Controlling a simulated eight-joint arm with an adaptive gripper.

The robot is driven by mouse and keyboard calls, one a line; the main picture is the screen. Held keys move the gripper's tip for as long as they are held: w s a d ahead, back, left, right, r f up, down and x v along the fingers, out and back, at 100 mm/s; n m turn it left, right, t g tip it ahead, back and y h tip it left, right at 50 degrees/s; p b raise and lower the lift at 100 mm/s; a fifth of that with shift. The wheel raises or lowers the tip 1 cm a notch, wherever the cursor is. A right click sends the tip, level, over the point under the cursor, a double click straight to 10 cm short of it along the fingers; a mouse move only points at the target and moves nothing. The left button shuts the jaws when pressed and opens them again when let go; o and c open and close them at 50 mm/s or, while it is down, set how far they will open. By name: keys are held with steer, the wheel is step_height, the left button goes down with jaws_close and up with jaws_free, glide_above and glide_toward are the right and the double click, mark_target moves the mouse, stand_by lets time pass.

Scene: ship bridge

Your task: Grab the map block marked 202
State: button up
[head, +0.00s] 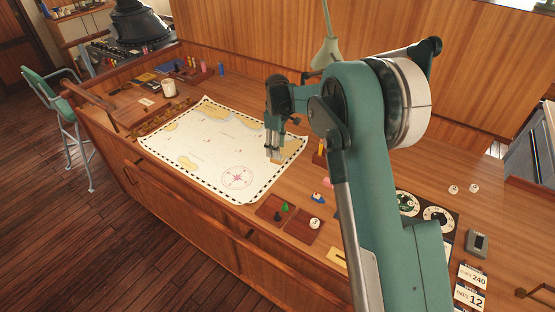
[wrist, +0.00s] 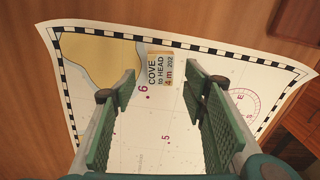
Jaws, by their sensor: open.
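The map block marked 202 (wrist: 160,68) is a small pale block with a tan edge, printed "COVE to HEAD" and "4 m 202". It lies on the sea chart (wrist: 150,150) by the chart's tan land patch in the wrist view. My gripper (wrist: 160,80) is open, with one finger on each side of the view and the block centred just beyond the fingertips. Nothing is held. In the head view my gripper (head: 273,155) points down over the right part of the chart (head: 205,140); I cannot make out the block there.
Small trays with game-like pieces (head: 285,215) sit at the chart's front right corner. A white mug (head: 168,88) stands at the back left. Number cards (head: 470,278) and a grey device (head: 477,243) lie at the right. A wooden panel (head: 250,50) rises behind the desk.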

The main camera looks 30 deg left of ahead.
steer(key=shift+f, duration=2.05)
steer(key=shift+c, duration=0.5)
steer(key=c, duration=0.8)
